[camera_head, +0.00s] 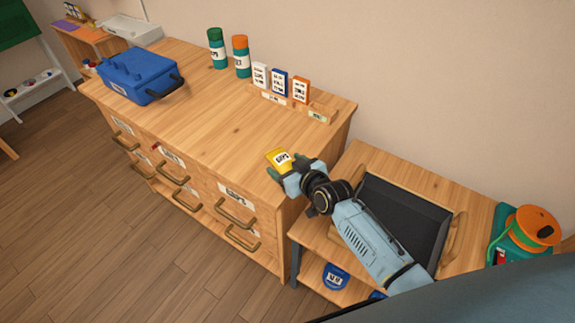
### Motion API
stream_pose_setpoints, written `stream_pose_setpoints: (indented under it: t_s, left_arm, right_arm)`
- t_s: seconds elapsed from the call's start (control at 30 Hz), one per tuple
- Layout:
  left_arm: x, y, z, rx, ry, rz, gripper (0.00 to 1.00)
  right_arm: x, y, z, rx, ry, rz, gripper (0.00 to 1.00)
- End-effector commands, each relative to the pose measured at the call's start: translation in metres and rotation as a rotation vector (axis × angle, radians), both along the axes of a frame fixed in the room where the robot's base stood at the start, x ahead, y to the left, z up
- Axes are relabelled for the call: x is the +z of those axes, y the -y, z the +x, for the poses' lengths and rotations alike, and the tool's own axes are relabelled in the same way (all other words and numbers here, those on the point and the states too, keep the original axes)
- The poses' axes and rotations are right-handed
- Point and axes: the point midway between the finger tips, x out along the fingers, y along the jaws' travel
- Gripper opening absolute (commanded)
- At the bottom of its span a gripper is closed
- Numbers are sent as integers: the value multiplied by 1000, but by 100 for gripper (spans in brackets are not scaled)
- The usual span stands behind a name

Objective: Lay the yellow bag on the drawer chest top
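The yellow bag (278,158) is a small yellow packet with a dark-lettered label. It is at the fingers of my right gripper (284,166), over the near right end of the drawer chest top (215,115). The gripper's fingers appear closed around the bag's near end. I cannot tell whether the bag touches the wood or is held just above it. The drawer chest is wooden, with labelled drawers and curved handles on its front. My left gripper is not in view.
A blue case (142,78) stands at the chest's left end. Two jars (241,57) and several small boxes (279,83) line the back. The top's middle is clear. Right of the chest, a lower table holds a black tray (405,220) and an orange reel (537,226).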

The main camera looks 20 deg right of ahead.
Motion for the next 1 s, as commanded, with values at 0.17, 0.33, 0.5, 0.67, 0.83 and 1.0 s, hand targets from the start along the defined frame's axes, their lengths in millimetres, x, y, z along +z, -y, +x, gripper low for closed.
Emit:
stream_pose_setpoints:
  t_s: [0.17,0.33,0.5,0.67,0.83,1.0]
  left_arm:
    - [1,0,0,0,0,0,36]
    - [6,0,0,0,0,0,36]
    - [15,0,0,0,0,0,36]
    - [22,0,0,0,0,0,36]
    - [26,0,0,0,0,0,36]
    - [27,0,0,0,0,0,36]
  right_arm:
    - [1,0,0,0,0,0,71]
    - [8,3,-11,0,-2,-1,71]
    - [21,11,-40,1,-2,0,71]
    - [33,19,-70,0,-3,-2,71]
    - [44,26,-94,0,-2,-1,71]
    - [48,29,-106,1,-1,0,71]
